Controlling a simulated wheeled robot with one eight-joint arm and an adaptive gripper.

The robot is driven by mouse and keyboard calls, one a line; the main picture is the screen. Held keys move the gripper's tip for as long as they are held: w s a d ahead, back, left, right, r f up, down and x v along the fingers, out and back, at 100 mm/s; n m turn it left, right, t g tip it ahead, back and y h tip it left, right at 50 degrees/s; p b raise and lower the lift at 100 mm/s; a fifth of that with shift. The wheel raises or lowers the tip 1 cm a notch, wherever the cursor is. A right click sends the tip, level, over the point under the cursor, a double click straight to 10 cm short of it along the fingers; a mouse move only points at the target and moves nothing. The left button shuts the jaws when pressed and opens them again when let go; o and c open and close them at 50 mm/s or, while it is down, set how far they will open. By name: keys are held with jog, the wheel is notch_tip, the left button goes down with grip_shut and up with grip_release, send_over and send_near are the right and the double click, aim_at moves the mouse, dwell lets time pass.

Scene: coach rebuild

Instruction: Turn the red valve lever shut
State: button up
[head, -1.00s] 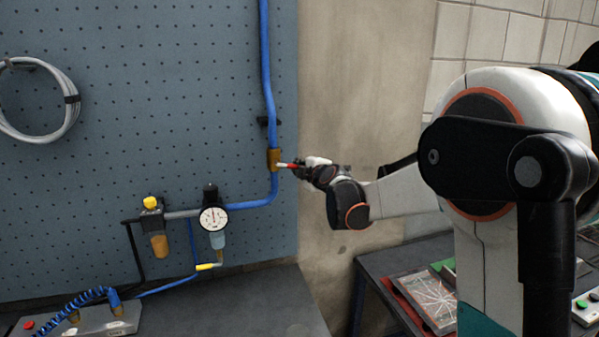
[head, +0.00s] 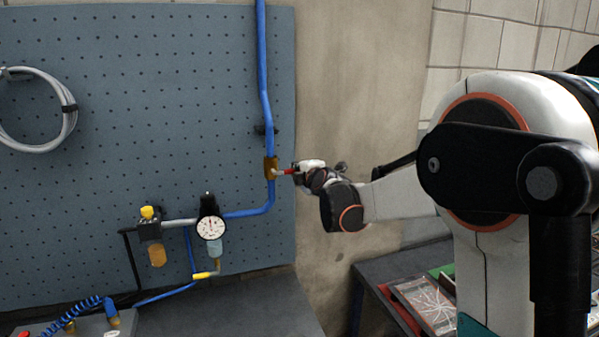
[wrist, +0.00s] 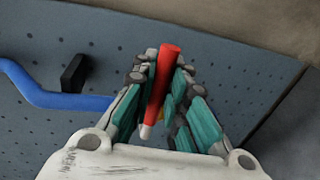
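The red valve lever (head: 287,171) sticks out to the right from the brass valve body (head: 271,167), roughly crosswise to the upright blue pipe. My gripper (head: 297,172) is at the lever's outer part, coming from the right. In the wrist view the red lever (wrist: 164,80) runs between the two fingers of my gripper (wrist: 165,78), which lie close against it on both sides. The gripper looks shut on the lever. The valve body is mostly hidden behind the fingers in the wrist view.
The blue pipe (head: 265,85) runs up the pegboard (head: 150,80). A pressure gauge (head: 210,227) and a regulator (head: 151,225) sit lower left. A grey hose coil (head: 68,125) hangs at left. The bench (head: 250,305) is clear below the valve; a side table stands at right.

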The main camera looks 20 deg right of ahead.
jog(key=o, duration=0.4)
jog(key=shift+s, duration=0.1)
jog(key=s, duration=0.4)
jog(key=s+r, duration=0.1)
jog(key=s, duration=0.2)
jog(key=s+r, duration=0.1)
jog(key=s, duration=0.3)
jog(key=shift+s+r, duration=0.2)
jog(key=shift+s, duration=0.15)
jog(key=shift+a, duration=0.1)
